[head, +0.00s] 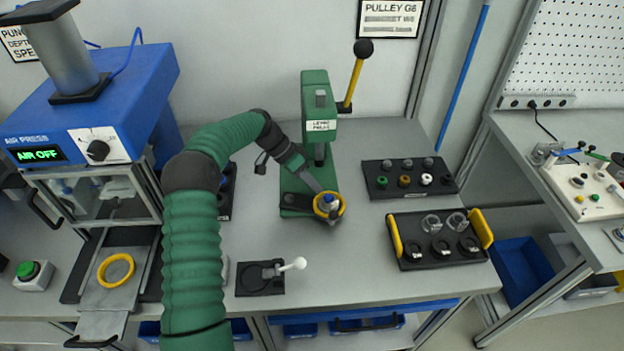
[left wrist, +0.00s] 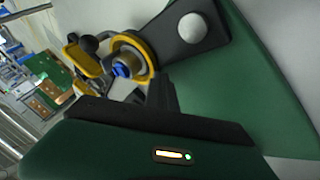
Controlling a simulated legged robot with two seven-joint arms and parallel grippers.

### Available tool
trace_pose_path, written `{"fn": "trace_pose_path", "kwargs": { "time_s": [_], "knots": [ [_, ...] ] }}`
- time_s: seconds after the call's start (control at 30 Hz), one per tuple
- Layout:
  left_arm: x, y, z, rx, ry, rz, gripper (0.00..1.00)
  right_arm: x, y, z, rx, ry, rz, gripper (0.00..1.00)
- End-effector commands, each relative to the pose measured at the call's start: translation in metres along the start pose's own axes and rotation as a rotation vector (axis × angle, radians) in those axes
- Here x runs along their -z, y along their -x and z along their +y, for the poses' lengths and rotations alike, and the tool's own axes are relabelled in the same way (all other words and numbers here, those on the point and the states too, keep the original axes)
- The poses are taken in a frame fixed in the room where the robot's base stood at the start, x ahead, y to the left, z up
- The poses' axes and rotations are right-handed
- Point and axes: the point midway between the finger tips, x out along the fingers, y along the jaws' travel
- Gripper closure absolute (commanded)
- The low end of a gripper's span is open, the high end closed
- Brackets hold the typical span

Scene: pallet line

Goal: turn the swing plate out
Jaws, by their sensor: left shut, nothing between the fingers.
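The green lever press (head: 316,95) stands at the back of the bench, its black-knobbed yellow lever raised to the right. A dark swing plate (left wrist: 214,24) with a pale round bolt shows over the green press base in the left wrist view. At its end is a yellow ring (left wrist: 151,52) around a grey and blue part (left wrist: 122,70). In the head view this ring (head: 317,208) lies in front of the press column. My left gripper (head: 318,189) is shut and empty, its tips right at the ring; contact is unclear. It partly hides the plate. My right gripper is not in view.
The blue air press (head: 120,95) stands at the left. A black fixture with a white handle (head: 260,278) lies in front. A dark tray of small parts (head: 408,180) and a yellow-handled tray (head: 440,255) lie at the right. The bench between press and front fixture is clear.

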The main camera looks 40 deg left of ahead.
Motion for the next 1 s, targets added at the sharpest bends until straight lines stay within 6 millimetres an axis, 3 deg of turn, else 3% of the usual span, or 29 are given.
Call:
{"fn": "trace_pose_path", "kwargs": {
  "time_s": [1.0],
  "knots": [
    [-0.014, -0.008, 0.029, -0.214, -0.4, -0.213, 1.0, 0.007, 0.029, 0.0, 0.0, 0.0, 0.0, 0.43]
  ]
}}
